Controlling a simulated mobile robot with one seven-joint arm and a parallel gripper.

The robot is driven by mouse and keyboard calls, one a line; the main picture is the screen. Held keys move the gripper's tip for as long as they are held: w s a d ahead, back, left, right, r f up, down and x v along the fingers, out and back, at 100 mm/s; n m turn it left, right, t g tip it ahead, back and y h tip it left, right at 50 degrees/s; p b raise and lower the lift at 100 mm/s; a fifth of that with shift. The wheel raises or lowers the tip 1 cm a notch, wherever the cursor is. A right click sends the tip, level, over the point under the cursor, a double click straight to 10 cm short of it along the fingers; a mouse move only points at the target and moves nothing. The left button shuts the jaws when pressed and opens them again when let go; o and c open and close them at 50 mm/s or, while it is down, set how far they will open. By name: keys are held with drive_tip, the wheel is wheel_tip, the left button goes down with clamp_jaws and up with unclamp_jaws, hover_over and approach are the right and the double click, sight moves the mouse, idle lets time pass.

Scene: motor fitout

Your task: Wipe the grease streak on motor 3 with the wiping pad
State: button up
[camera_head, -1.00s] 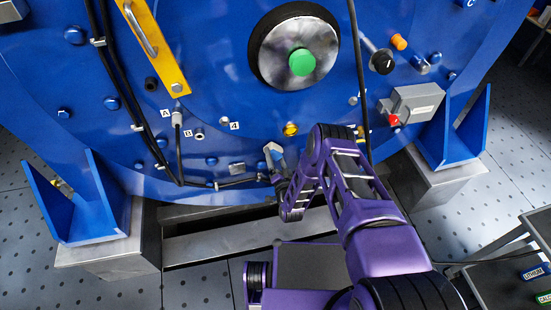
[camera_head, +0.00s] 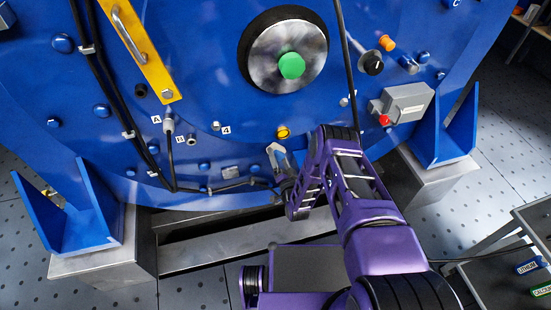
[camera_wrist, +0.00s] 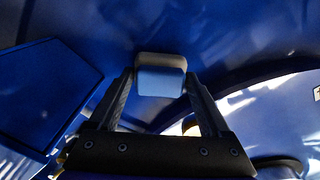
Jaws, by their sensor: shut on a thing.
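In the head view, my gripper (camera_head: 279,158) is low against the big blue motor housing (camera_head: 215,85), just below a yellow fitting (camera_head: 283,132). The pad faces a blue surface in the wrist view; I cannot tell whether it touches.
A black cable (camera_head: 170,160) runs down and along the lower housing, close to my gripper. A yellow bar with a handle (camera_head: 138,50), a green-centred hub (camera_head: 291,65) and a grey box (camera_head: 403,103) stand out from the housing. A dark cart (camera_head: 525,250) is at lower right.

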drive_tip(key=shift+a, duration=0.15)
drive_tip(key=shift+s+a+r, duration=0.1)
drive_tip(key=shift+s+a, duration=0.05)
drive_tip(key=shift+a, duration=0.75)
drive_tip(key=shift+s+a+r, duration=0.1)
drive_tip(key=shift+s+a, duration=0.05)
drive_tip(key=shift+a, duration=0.95)
drive_tip(key=shift+r, duration=0.1)
